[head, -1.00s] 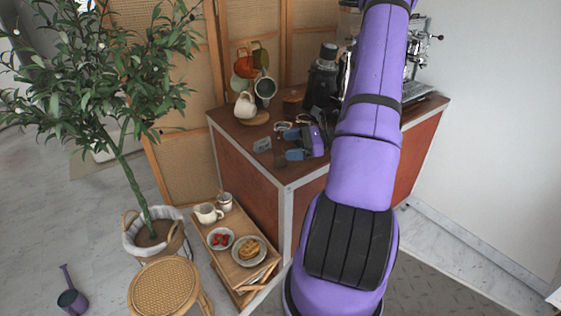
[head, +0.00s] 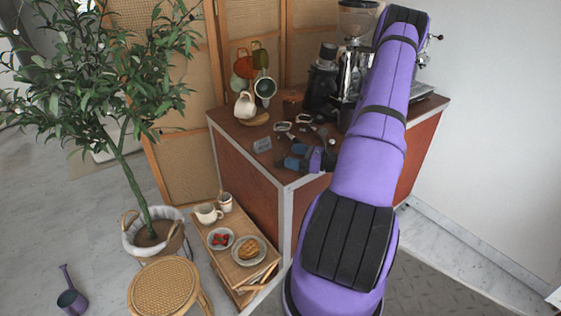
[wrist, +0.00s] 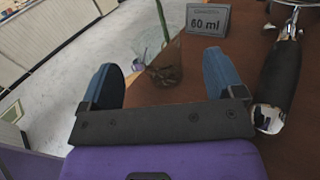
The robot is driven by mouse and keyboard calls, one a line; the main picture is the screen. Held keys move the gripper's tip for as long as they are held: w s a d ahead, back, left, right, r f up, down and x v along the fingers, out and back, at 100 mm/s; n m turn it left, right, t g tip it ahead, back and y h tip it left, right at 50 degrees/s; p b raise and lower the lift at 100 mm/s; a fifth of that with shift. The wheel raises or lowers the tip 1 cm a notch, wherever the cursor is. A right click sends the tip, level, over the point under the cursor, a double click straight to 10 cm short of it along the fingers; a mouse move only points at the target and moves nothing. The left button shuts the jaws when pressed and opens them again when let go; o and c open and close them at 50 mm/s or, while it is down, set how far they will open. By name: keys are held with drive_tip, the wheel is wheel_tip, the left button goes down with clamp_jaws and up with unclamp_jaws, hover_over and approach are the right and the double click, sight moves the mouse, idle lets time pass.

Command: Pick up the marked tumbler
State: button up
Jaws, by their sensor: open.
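A small clear, dark-tinted glass (wrist: 166,64), which looks like the tumbler, stands near the counter edge in the wrist view. It lies between and beyond my fingertips, and I cannot make out a mark on it. In the head view it is too faint beside my fingers to place surely. My gripper (head: 289,156), with blue fingers, is low over the counter's front corner. It is open and empty, and its fingers also show in the wrist view (wrist: 163,68), spread to either side of the glass. I cannot tell whether either finger touches it.
A black-handled metal tool (wrist: 280,75) lies close to the right finger. Mugs on a stand (head: 245,106) and a grinder (head: 322,82) stand farther back on the counter (head: 238,140).

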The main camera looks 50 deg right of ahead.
sight(280, 152)
drive_tip(key=x, duration=0.4)
drive_tip(key=shift+a+r, duration=0.15)
drive_tip(key=shift+r, duration=0.25)
drive_tip(key=shift+w+a, duration=0.2)
drive_tip(key=shift+w, duration=0.25)
drive_tip(key=c, duration=1)
